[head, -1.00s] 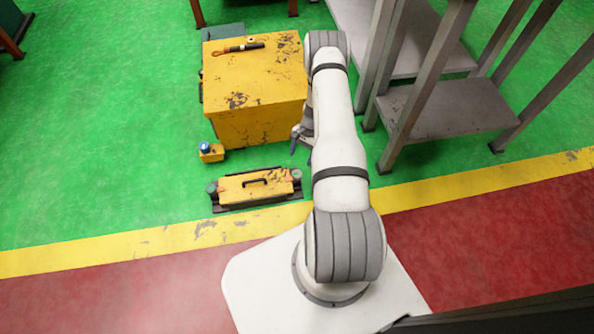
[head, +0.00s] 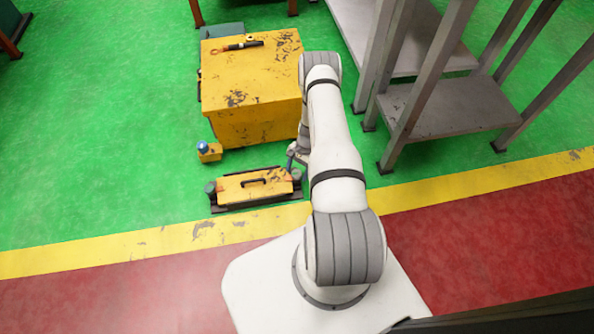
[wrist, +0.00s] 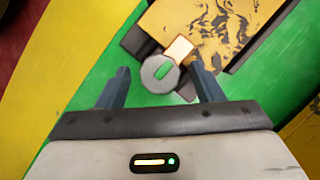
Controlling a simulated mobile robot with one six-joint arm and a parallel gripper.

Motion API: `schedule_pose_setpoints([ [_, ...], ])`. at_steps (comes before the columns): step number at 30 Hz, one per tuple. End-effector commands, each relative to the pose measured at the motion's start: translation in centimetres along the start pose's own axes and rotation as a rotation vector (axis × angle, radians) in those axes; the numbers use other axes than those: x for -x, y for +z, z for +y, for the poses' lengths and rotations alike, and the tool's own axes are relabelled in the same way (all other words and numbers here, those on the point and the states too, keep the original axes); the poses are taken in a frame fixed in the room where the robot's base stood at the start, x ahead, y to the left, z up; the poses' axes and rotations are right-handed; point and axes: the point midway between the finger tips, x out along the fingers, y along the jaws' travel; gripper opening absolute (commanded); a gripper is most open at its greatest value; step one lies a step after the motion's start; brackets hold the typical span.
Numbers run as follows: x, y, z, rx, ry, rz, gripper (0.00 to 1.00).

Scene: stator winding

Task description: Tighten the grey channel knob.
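My gripper (wrist: 159,66) is open, with one finger on each side of the knob in the picture and visible gaps between. I cannot tell whether the fingertips are level with it. In the head view the low yellow case (head: 235,191) has a dark round knob at each end. My gripper (head: 291,160) is at its right end, partly hidden by my arm.
A large yellow box (head: 250,85) stands behind, with a tool (head: 243,45) on top. A small yellow block with a blue knob (head: 203,148) stands at left. Grey metal shelving (head: 445,105) is at right. Green floor is free on the left.

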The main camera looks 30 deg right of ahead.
Motion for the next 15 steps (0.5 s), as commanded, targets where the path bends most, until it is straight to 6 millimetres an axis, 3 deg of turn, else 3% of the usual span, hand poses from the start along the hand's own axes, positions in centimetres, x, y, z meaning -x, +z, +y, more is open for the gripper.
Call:
schedule_pose_setpoints([
  [15, 0.01, 0.05, 0.0, 0.001, 0.001, -0.001, 0.18],
])
